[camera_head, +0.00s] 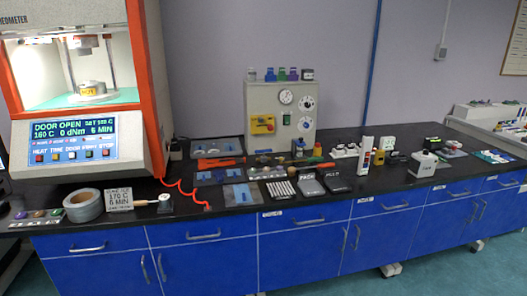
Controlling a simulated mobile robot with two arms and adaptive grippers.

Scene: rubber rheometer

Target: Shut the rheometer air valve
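The rheometer (152,95) stands at the left end of the bench, with an orange-red frame and a lit chamber. Its display (75,136) reads "DOOR OPEN". A red coiled hose (185,192) runs from its right side down to the bench top. A beige panel box (283,103) with round gauges and a yellow unit (263,124) with a red part stands at the back, right of the rheometer. I cannot tell which part is the air valve or how it is set. Neither of my grippers is in view.
A tape roll (84,205), a sign reading 170 C and 6 MIN (119,199) and a wooden-handled tool (149,202) lie before the rheometer. Tools and trays crowd the middle of the black bench top (310,217). A white container (422,165) stands at right. Floor (440,275) shows in front.

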